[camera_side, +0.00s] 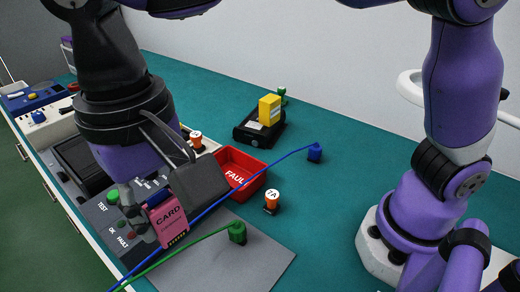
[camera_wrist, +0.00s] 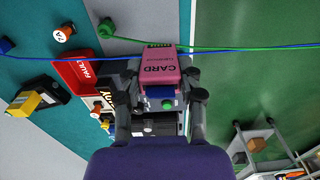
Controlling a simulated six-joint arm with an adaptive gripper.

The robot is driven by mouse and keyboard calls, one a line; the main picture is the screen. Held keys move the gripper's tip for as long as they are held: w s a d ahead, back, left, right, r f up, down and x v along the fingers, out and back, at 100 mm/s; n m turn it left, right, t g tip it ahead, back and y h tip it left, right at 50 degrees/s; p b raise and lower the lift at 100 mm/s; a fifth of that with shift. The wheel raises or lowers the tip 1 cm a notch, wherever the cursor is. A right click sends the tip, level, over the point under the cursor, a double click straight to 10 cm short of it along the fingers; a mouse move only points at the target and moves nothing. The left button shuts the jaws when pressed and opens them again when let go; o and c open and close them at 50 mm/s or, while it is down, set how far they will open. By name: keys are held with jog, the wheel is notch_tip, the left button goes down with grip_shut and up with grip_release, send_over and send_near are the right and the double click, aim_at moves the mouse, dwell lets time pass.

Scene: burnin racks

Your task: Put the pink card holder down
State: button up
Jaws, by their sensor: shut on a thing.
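The pink card holder (camera_side: 168,219), marked CARD, is between the fingers of my gripper (camera_side: 152,215) in the side view. Its row of gold contacts points down, and it is held near the grey test panel and the grey mat. In the wrist view the pink card holder (camera_wrist: 160,66) sits between the two fingers of my gripper (camera_wrist: 165,95), which are shut on it. A blue and a green cable pass close to its contact end. Whether the holder touches anything below cannot be told.
A red FAULT bin (camera_side: 238,172) stands behind the grey mat (camera_side: 245,246). An orange 7A piece (camera_side: 271,200), a green plug (camera_side: 237,232) and a blue plug (camera_side: 314,152) are nearby. A black device with a yellow block (camera_side: 269,109) is farther back.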

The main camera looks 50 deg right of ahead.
jog(key=w+d+m, duration=0.4)
jog(key=d+m, duration=0.1)
jog(key=d, duration=0.8)
jog(key=w+d+m, duration=0.4)
jog(key=d+m, duration=0.1)
jog(key=d, duration=0.8)
jog(key=s+d+m, duration=0.4)
jog(key=d, duration=0.4)
jog(key=s+d+m, duration=0.3)
jog(key=s+d, duration=0.1)
jog(key=d, duration=0.4)
jog(key=s+d+f, duration=0.1)
jog(key=d+f, duration=0.2)
jog(key=f, duration=0.1)
jog(key=s+d+f, duration=0.2)
jog(key=d+f, duration=0.1)
jog(key=d, duration=0.1)
jog(key=s+d+f, duration=0.1)
jog(key=d+f, duration=0.2)
jog(key=f, duration=0.1)
jog(key=shift+s+d+f, duration=0.15)
jog(key=shift+s+f, duration=0.15)
jog(key=shift+f, duration=0.05)
jog(key=shift+s+d+f, duration=0.15)
jog(key=shift+d, duration=0.1)
jog(key=shift+d+f, duration=0.1)
jog(key=shift+f, duration=1.95)
